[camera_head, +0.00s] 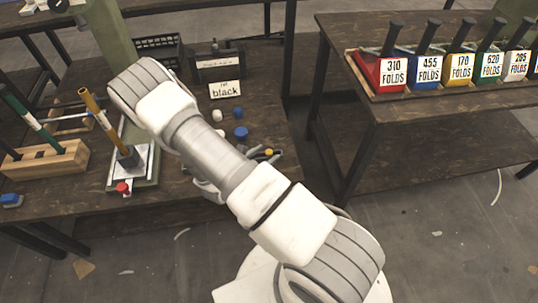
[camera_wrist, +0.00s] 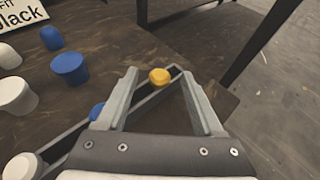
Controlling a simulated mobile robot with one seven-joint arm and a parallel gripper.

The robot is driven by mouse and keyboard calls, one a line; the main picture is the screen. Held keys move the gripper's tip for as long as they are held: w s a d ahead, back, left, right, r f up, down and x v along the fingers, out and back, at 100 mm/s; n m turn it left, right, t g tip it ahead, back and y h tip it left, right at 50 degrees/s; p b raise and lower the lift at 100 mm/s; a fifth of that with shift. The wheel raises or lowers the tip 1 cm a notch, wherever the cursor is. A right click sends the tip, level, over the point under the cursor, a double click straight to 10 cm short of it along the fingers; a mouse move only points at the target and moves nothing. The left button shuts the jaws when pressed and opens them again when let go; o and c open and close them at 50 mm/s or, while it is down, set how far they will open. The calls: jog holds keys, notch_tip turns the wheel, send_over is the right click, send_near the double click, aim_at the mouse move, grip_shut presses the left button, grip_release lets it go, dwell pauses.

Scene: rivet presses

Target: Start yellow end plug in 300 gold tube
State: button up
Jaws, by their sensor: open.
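The yellow end plug (camera_wrist: 159,76) lies near the corner of a dark low-walled tray (camera_wrist: 152,101); it also shows small in the head view (camera_head: 268,153). My gripper (camera_wrist: 160,88) is open, with one finger on each side of the yellow plug in the picture. I cannot tell whether either finger touches it. A gold tube (camera_head: 92,108) stands tilted at the left of the bench, its lower end at a grey block (camera_head: 128,157) on a plate. No number on the tube is readable.
Blue plugs (camera_wrist: 70,68) and white plugs (camera_wrist: 16,95) stand left of my gripper, near a card reading "black" (camera_head: 225,90). A wooden rack (camera_head: 48,160) holds a green tube (camera_head: 30,118). A red knob (camera_head: 123,188) is at the plate's front.

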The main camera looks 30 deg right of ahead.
grip_shut()
dwell(0.3)
